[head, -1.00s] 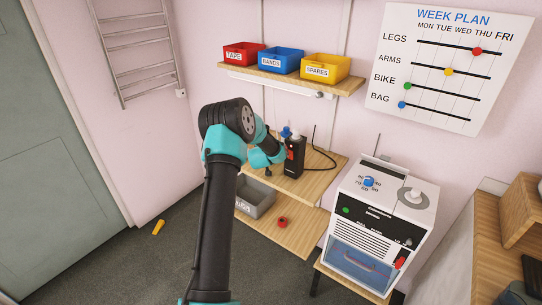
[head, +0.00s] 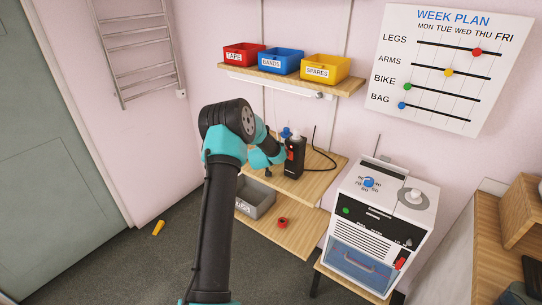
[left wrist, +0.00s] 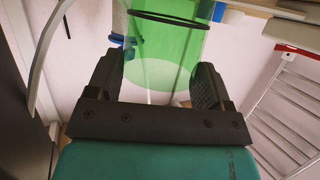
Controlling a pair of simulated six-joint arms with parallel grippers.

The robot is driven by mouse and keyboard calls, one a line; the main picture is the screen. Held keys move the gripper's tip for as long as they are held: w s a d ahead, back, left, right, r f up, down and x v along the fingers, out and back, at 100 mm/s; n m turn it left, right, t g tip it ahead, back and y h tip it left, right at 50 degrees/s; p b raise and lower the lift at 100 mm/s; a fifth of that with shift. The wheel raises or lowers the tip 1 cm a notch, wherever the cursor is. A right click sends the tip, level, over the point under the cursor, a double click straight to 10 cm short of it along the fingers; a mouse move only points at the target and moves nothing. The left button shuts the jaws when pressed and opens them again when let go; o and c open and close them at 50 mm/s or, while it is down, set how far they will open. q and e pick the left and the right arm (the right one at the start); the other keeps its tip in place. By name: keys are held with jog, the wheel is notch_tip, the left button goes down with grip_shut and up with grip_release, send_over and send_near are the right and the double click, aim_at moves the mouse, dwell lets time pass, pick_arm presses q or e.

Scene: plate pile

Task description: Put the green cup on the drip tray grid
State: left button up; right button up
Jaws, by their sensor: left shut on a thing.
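The green cup (left wrist: 165,38) is see-through and fills the upper middle of the left wrist view, with a dark band across it and a pale round face towards the camera. My left gripper (left wrist: 155,84) has one dark finger on each side of it and is shut on it. In the head view my left arm reaches the middle wooden shelf, beside a black upright device (head: 294,157); the fingers and the cup are hidden there. I cannot make out the drip tray grid for certain. My right gripper is not in view.
A shelf above holds red (head: 243,54), blue (head: 281,61) and yellow (head: 325,68) bins. A grey bin (head: 256,199) and a red ring (head: 282,222) sit on the lower shelf. A white machine (head: 380,225) stands to the right. A cable curves beside the black device.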

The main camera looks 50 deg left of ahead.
pick_arm(q)
jog(key=shift+r, duration=0.85)
jog(key=s+d+r, duration=0.3)
jog(key=s+d, duration=0.7)
jog(key=d, duration=0.2)
jog(key=shift+s+r, duration=0.15)
jog(key=shift+s, duration=0.2)
jog(key=s+d+r+m+t+h, duration=0.1)
jog(key=s+d+r+m+h, duration=0.1)
jog(key=d, duration=0.6)
jog(key=s+d+r+m+t+h, duration=0.1)
jog(key=s+d+r+m+h, duration=0.2)
jog(key=d, duration=0.5)
jog(key=r+m+h, duration=0.1)
jog(key=m+h, duration=0.1)
jog(key=h, duration=0.1)
jog(key=shift+d+r+m+h, duration=0.2)
jog(key=shift+d+m+h, duration=0.1)
jog(key=shift+h, duration=0.1)
jog(key=shift+d, duration=0.1)
